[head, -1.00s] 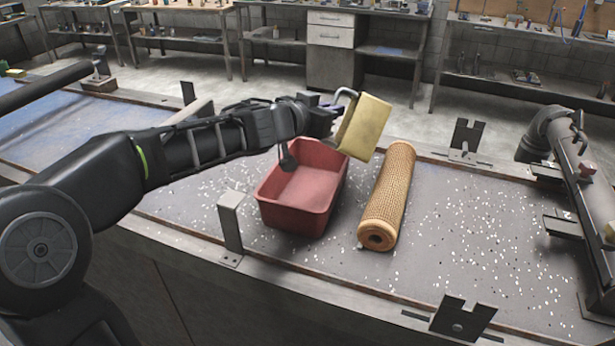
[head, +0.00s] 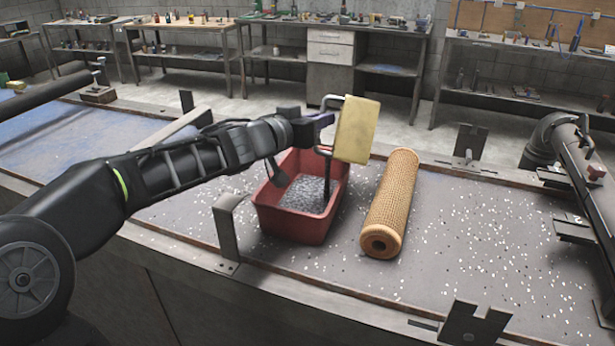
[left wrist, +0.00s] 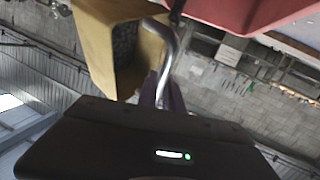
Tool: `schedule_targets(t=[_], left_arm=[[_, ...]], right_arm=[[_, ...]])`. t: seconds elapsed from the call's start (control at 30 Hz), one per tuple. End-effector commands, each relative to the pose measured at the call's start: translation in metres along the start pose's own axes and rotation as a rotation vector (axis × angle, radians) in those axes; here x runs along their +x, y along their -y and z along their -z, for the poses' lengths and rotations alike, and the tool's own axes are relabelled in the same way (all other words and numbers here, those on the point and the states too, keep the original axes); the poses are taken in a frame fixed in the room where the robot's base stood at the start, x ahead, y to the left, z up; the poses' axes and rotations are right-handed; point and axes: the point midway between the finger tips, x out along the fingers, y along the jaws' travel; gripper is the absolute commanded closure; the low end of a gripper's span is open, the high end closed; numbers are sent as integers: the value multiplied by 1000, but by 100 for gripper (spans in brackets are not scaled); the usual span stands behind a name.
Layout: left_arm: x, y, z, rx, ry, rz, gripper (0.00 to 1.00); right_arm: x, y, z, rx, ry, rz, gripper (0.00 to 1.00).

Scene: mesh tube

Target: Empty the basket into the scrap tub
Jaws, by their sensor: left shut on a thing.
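The yellow basket (head: 355,130) is held up above the far right part of the red scrap tub (head: 268,216), tilted on its side. My left gripper (head: 323,119) is shut on its bent metal handle (left wrist: 170,62). In the left wrist view, grey bits show inside the basket (left wrist: 92,45), and the tub's red wall (left wrist: 240,12) is at the top. Grey bits (head: 306,193) cover the tub's floor. A narrow dark strip runs from below the basket into the tub; I cannot tell whether it is falling bits. My right gripper is out of view.
A tan mesh tube (head: 391,205) lies on the bench (head: 450,250) just right of the tub. An upright metal bracket (head: 227,230) stands close to the tub's left. Pale specks dot the bench. A dark pipe-like fixture (head: 582,180) is at the far right.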

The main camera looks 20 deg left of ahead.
Motion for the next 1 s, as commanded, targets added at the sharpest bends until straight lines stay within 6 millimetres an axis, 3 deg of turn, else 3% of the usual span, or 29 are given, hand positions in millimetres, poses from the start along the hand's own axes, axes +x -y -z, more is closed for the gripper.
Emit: schedule_targets(t=[1.0], left_arm=[[-2,9,-11,-109,-63,-32,100]], right_arm=[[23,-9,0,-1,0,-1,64]])
